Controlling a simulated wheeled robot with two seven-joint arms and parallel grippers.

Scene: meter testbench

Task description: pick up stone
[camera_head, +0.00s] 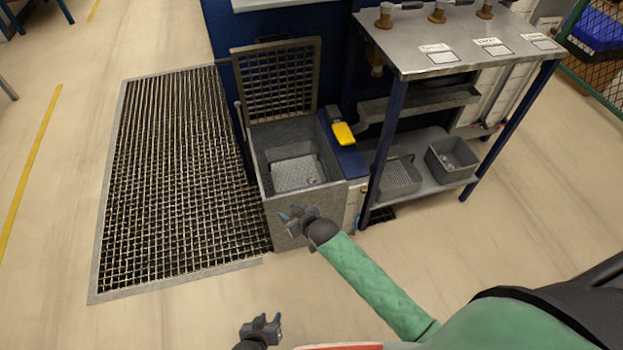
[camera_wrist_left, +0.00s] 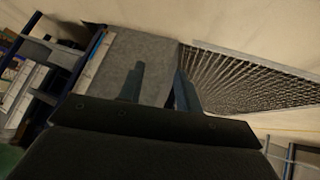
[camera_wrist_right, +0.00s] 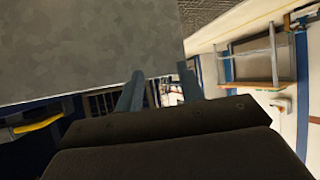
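I cannot clearly make out a stone. A small pale spot (camera_head: 312,180) shows beside the wire basket (camera_head: 294,173) inside the open grey metal tank (camera_head: 262,201), and small light bits (camera_head: 448,166) lie in a grey bin (camera_head: 462,171) on the shelf; both are too small to identify. My right gripper (camera_head: 295,213) is open and empty, just in front of the tank's front wall. In the right wrist view, its fingers (camera_wrist_right: 161,88) stand apart near a grey metal surface. My left gripper (camera_head: 262,326) is lower, near the bottom edge; its fingers (camera_wrist_left: 159,85) are apart and empty.
The tank's grid lid (camera_head: 278,82) stands raised behind it. A yellow part (camera_head: 343,133) sits on the blue side panel. A metal bench (camera_head: 455,65) with blue legs stands to the right, with another basket (camera_head: 400,177) below. A floor grating (camera_head: 175,180) lies left.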

